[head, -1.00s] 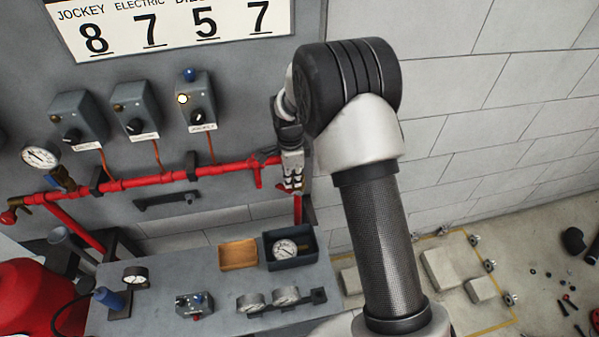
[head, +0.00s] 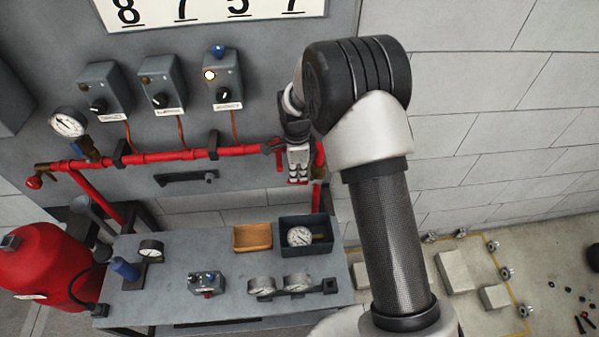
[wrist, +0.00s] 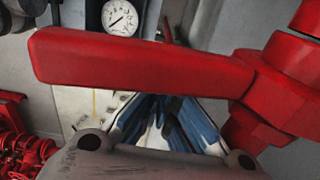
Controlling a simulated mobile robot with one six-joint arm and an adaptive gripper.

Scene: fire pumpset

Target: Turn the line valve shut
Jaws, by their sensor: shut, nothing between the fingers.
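The line valve (head: 319,155) is at the right end of the red pipe, partly hidden behind my gripper in the head view. In the wrist view its flat red lever (wrist: 140,62) crosses the upper picture, roughly level, joining the red valve body (wrist: 285,95) at the right. My gripper (head: 298,176) is at the valve in the head view, fingers pointing down. In the wrist view the blue-padded fingers (wrist: 165,108) are shut and empty, just below the lever in the picture. The lever hides part of their tips; I cannot tell whether they touch it.
The red pipe (head: 180,154) runs along the grey panel under several control boxes. A bench (head: 235,262) below holds a wooden tray (head: 252,238), a dark bin (head: 322,232) with a gauge, and other parts. A red tank (head: 45,265) stands at left. Blocks lie on the floor at right.

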